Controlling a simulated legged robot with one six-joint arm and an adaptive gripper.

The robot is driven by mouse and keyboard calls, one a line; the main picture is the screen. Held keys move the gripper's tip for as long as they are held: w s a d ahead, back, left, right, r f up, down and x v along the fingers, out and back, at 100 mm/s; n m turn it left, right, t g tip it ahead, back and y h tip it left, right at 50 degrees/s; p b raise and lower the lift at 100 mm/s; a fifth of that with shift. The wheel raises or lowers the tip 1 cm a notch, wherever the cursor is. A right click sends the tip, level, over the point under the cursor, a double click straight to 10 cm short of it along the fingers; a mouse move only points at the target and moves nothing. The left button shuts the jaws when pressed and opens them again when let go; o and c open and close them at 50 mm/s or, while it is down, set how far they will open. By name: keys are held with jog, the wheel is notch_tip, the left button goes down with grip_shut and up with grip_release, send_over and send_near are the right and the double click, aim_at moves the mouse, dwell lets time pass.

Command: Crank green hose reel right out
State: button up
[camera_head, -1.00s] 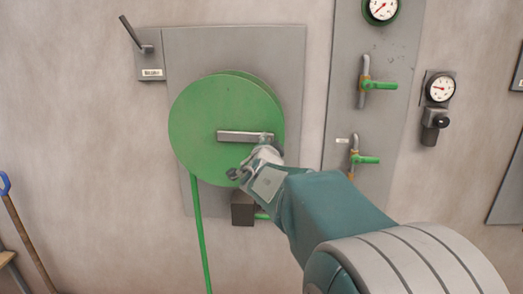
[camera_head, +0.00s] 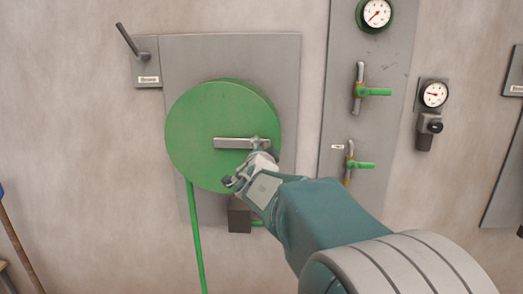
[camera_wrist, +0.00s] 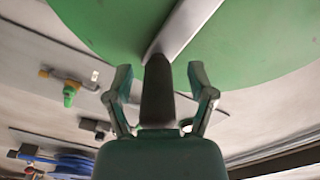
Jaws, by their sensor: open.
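The green hose reel (camera_head: 195,125) is mounted on a grey wall plate, with a green hose (camera_head: 195,235) hanging straight down from its left side. A grey crank arm (camera_head: 235,143) lies nearly level across the reel's face, reaching right from about its middle. My gripper (camera_head: 245,172) is at the crank's right end and hides part of it. In the wrist view my gripper (camera_wrist: 158,75) is open, with the dark crank handle (camera_wrist: 157,95) between its two fingers. I see gaps on both sides of the handle. The crank arm (camera_wrist: 182,28) runs up and right from it.
A dark box (camera_head: 239,215) sits below the reel. A lever (camera_head: 128,40) stands at the upper left. The wall left of the reel is mostly clear.

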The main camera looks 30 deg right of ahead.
jog(key=v, duration=1.2)
jog(key=s+a+f+m+g+y, duration=0.1)
jog(key=s+f+m+g, duration=0.4)
jog(key=m, duration=1)
jog(key=s+a+f+m+g+y, duration=0.15)
jog(key=s+f+m, duration=0.35)
jog(key=m, duration=1.1)
jog(key=s+a+f+m+g+y, duration=0.1)
jog(key=s+a+f+m+y, duration=0.2)
jog(key=a+m, duration=0.4)
jog(key=s+a+f+m+g+y, duration=0.1)
jog(key=s+a+f+m+y, duration=0.2)
jog(key=m, duration=1.2)
jog(key=s+a+y, duration=0.2)
jog(key=s+a, duration=0.1)
jog(key=shift+a+f+m, duration=0.2)
jog(key=shift+a+m, duration=0.15)
jog(key=shift+m, duration=0.05)
